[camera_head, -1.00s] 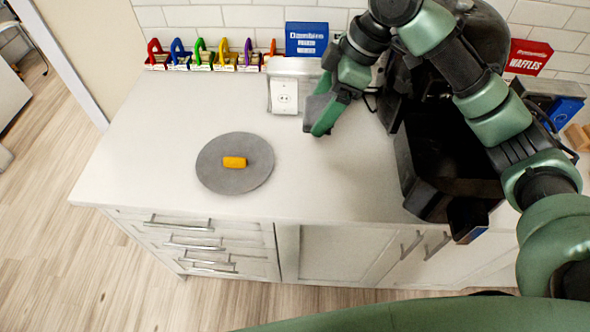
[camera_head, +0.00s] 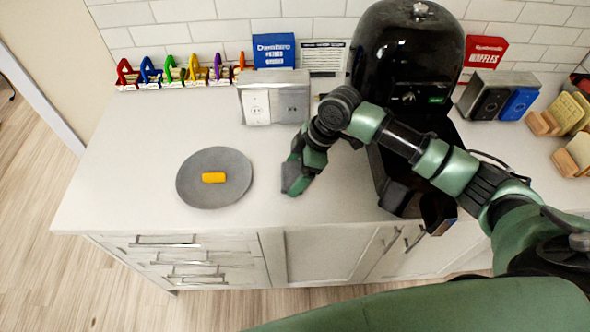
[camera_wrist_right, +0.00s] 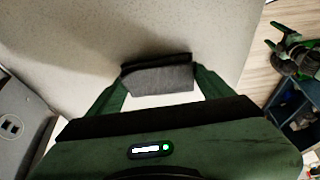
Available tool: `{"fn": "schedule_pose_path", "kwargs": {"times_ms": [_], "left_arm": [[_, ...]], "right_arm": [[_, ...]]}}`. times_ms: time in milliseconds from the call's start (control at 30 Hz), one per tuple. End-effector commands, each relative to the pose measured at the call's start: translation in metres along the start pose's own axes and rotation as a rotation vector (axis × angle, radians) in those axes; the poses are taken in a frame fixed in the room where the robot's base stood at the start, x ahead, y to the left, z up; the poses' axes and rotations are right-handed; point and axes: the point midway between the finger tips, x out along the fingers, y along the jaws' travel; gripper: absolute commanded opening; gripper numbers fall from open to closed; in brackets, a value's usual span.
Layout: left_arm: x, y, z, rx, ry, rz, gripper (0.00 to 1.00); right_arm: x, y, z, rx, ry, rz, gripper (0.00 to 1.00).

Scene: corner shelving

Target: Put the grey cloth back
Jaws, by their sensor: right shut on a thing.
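The grey cloth (camera_wrist_right: 160,80) is a small folded block with a dark top edge, between the two green fingers of my right gripper (camera_wrist_right: 158,84) in the right wrist view. My right gripper is shut on it. I cannot tell whether the cloth touches the counter. My left gripper is not in view.
The round grey plate (camera_head: 237,164) on the counter (camera_head: 130,170) holds a yellow block (camera_head: 213,178). A grey box with an outlet (camera_head: 257,105) stands behind the gripper. A black machine (camera_head: 405,60) stands to the right. Coloured clips (camera_head: 170,70) line the wall. The counter's left is clear.

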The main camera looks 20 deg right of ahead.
Motion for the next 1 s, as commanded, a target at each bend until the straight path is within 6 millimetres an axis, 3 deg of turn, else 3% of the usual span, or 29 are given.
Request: {"fn": "schedule_pose_path", "kwargs": {"times_ms": [400,433,500,833,1000], "left_arm": [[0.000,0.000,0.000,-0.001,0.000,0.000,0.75],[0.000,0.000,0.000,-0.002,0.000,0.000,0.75],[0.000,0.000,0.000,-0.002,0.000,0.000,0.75],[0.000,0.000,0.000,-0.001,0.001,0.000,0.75],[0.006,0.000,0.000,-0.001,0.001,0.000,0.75]], "right_arm": [[0.007,0.000,0.003,0.000,0.000,0.000,0.49],[0.007,0.000,0.003,-0.001,0.000,0.000,0.84],[0.006,0.000,0.003,-0.001,0.000,0.001,1.00],[0.001,0.001,0.002,-0.001,0.001,0.003,1.00],[-0.026,0.002,0.002,-0.003,0.000,0.006,1.00]]}}
